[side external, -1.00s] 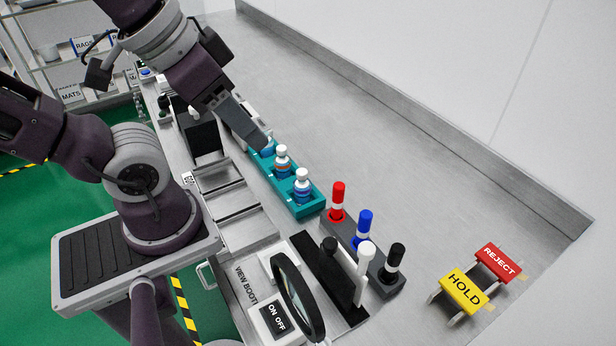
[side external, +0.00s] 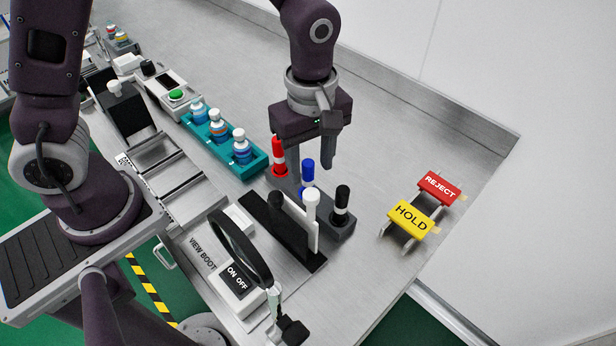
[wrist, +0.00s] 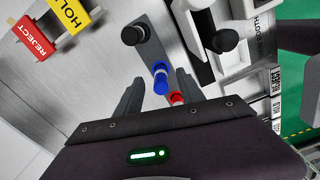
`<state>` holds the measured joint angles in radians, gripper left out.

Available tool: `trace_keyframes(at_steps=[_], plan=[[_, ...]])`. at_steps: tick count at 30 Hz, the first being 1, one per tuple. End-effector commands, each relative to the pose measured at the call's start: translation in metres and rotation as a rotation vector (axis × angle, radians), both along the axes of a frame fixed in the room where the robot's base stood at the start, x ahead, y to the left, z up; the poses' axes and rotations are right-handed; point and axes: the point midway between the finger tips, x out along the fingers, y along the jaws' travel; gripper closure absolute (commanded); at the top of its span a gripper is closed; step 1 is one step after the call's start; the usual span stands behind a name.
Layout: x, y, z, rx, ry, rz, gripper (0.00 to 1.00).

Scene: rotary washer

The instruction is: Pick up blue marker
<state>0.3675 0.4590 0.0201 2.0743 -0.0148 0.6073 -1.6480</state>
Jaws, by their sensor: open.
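The blue marker (side external: 307,172) stands upright in a dark grey holder (side external: 343,230), between the red marker (side external: 279,156) and the black marker (side external: 341,205). My gripper (side external: 310,176) is open and points down over the holder, with its fingers apart near the blue and red markers. In the wrist view, the blue marker (wrist: 161,78) lies between the two fingers, nearer the camera's middle. The red marker (wrist: 177,98) shows just behind it, partly hidden by my gripper.
A teal tray (side external: 252,167) of bottles is to the left. Yellow HOLD (side external: 411,217) and red REJECT (side external: 439,187) signs stand to the right. The bench behind is clear.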

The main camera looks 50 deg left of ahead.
Motion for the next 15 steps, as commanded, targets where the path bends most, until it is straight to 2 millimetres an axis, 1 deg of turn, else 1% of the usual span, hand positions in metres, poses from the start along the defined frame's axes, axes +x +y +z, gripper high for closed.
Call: trace_keyframes(at_steps=[5, 9, 12, 15], plan=[[0.001, 0.006, -0.027, 0.0, 0.005, 0.003, 0.54], [0.003, 0.011, -0.053, 0.001, 0.005, -0.001, 0.54], [0.003, 0.011, -0.063, 0.001, 0.003, -0.001, 0.54], [0.004, 0.011, -0.065, 0.0, 0.001, -0.001, 0.54]])
